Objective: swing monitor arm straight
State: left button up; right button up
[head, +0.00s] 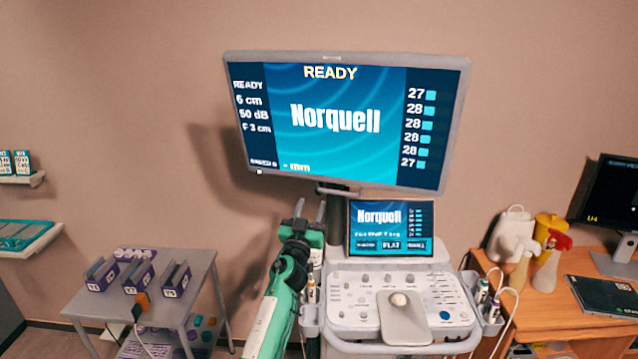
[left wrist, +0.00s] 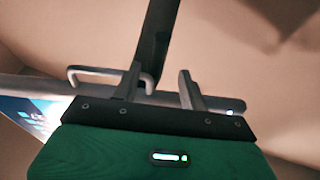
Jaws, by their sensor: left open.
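The large monitor (head: 335,118) shows "READY" and "Norquell" and hangs above the scanner cart, looking slightly skewed in the head view. Its support, the monitor arm (head: 334,208), is mostly hidden behind the small touch screen and my gripper. My left gripper (head: 308,212) is just below the monitor's lower edge, left of the touch screen. In the left wrist view its two fingers (left wrist: 158,72) are open. A light grey handle loop (left wrist: 88,70) lies by the left finger, and a dark post (left wrist: 160,35) appears beyond the gap. I cannot tell whether they touch. My right gripper is out of view.
The touch screen (head: 391,229) and control panel (head: 400,303) are right of my left arm. A grey side table (head: 200,285) with purple holders stands left. A wooden desk (head: 575,305) with bottles stands right. The wall is close behind the monitor.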

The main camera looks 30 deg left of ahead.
pick_arm(q)
jog(key=x, duration=0.9)
jog(key=shift+w+f, duration=0.1)
jog(key=shift+d, duration=0.1)
grip_shut()
